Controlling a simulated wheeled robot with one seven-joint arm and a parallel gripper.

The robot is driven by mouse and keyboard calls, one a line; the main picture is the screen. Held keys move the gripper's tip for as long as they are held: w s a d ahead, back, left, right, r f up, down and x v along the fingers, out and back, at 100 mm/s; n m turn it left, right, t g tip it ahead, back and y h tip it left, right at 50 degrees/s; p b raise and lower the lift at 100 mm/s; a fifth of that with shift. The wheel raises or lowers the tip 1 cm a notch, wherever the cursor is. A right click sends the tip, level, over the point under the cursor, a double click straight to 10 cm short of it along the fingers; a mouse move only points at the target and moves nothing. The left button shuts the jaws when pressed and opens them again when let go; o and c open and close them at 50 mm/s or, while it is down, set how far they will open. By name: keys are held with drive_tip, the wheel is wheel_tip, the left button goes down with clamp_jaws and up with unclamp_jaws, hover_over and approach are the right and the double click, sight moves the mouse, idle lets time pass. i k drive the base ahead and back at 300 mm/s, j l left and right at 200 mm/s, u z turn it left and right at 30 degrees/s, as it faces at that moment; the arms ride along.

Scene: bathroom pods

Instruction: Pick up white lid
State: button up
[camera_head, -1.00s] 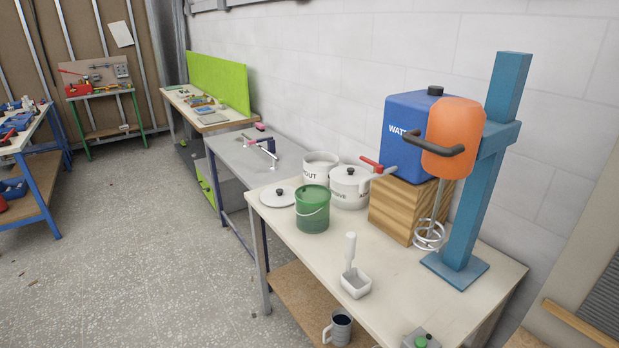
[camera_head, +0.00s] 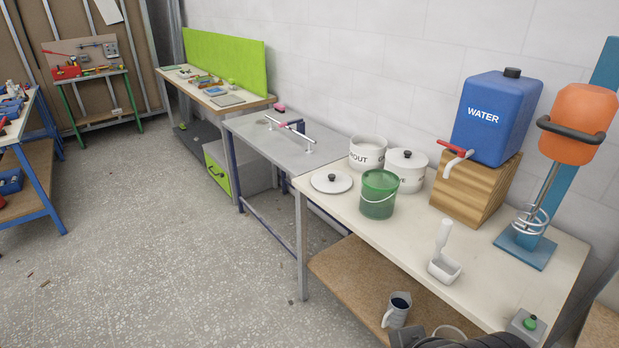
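A round white lid (camera_head: 331,182) with a black knob lies flat near the left end of the cream tabletop, left of the green bucket and in front of the grout pot (camera_head: 367,153). A second white lid with a black knob (camera_head: 405,160) sits on the other white pot (camera_head: 411,177), right of the grout pot. A dark part at the bottom edge looks like part of my arm. My gripper's fingers are not visible.
The green bucket (camera_head: 379,196) stands close to the loose lid. A blue water container (camera_head: 497,117) on a wooden block, a mixer (camera_head: 572,130) and a white scoop (camera_head: 443,262) share the table (camera_head: 400,236). Open floor (camera_head: 170,250) lies to the left.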

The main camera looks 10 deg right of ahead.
sight(328, 181)
drive_tip(key=i+j, duration=0.25)
drive_tip(key=i, duration=0.2)
drive_tip(key=i+j, duration=0.2)
drive_tip(key=i, duration=0.2)
drive_tip(key=i+j, duration=0.25)
drive_tip(key=i, duration=0.2)
drive_tip(key=i+j+u, duration=0.1)
drive_tip(key=i+j, duration=0.15)
drive_tip(key=i, duration=0.15)
drive_tip(key=i+l, duration=0.25)
drive_tip(key=i, duration=0.2)
drive_tip(key=i+l, duration=0.3)
drive_tip(key=i, duration=0.2)
drive_tip(key=j+u, duration=0.05)
